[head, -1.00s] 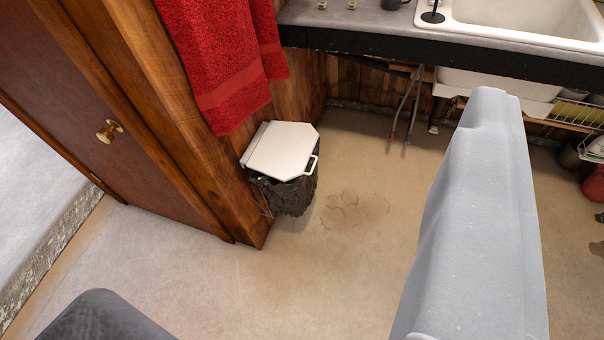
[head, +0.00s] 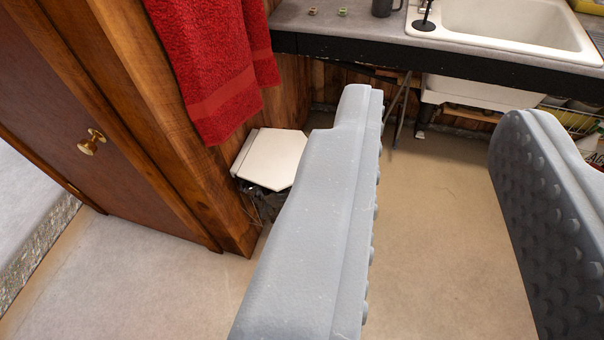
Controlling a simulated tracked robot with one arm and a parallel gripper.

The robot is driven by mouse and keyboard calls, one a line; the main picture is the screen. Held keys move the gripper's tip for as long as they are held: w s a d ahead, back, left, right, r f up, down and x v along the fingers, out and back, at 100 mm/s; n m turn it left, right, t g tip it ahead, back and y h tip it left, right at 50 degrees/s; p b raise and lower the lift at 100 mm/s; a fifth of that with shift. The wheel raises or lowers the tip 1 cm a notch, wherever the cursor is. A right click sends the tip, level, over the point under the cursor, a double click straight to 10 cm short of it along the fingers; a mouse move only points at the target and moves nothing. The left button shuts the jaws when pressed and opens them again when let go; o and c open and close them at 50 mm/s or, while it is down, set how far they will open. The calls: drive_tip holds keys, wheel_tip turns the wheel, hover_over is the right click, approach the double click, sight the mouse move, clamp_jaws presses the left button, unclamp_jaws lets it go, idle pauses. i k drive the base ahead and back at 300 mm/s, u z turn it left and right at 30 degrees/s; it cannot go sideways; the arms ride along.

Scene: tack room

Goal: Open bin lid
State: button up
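The bin lid (head: 272,157) is white, flat and shut. It sits on a bin with a black bag (head: 262,203), on the floor against the wooden wall below the red towel. My gripper (head: 440,105) is open, its two grey fingers wide apart with only floor and sink area showing between them. The left finger is close to the camera and hides the right edge of the lid, its handle loop and much of the bin. The gripper does not appear to touch the lid.
A red towel (head: 213,65) hangs just above and left of the bin. A wooden door with a brass knob (head: 91,142) is at left. A counter (head: 340,40) with a white sink (head: 515,25) spans the back. The floor (head: 440,230) between the fingers is clear.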

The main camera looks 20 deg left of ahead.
sight(272, 160)
drive_tip(key=i, duration=0.95)
drive_tip(key=z, duration=0.05)
